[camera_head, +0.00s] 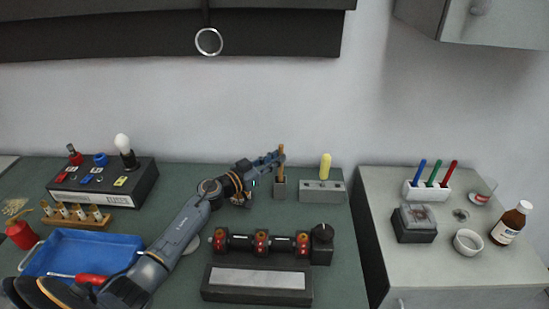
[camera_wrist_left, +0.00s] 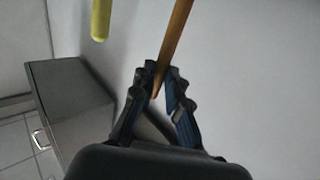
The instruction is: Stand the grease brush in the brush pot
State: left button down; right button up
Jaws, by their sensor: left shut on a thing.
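The grease brush (camera_head: 281,152) shows as a thin, brown wooden handle standing about upright. My left gripper (camera_head: 277,158) is shut on it, and the handle also shows between the fingers in the left wrist view (camera_wrist_left: 177,38). My right gripper is not in view.
A black roller fixture (camera_head: 262,243) is in front. A blue tray (camera_head: 88,250) with a red-handled tool lies left. A side cabinet (camera_head: 420,270) carries pens and a bottle.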

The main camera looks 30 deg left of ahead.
pick_arm(q)
jog(key=c, duration=1.3)
grip_release()
jog(key=shift+s+f, duration=0.1)
jog(key=shift+s, duration=0.05)
jog(key=v, duration=0.7)
jog(key=shift+s+a, duration=0.1)
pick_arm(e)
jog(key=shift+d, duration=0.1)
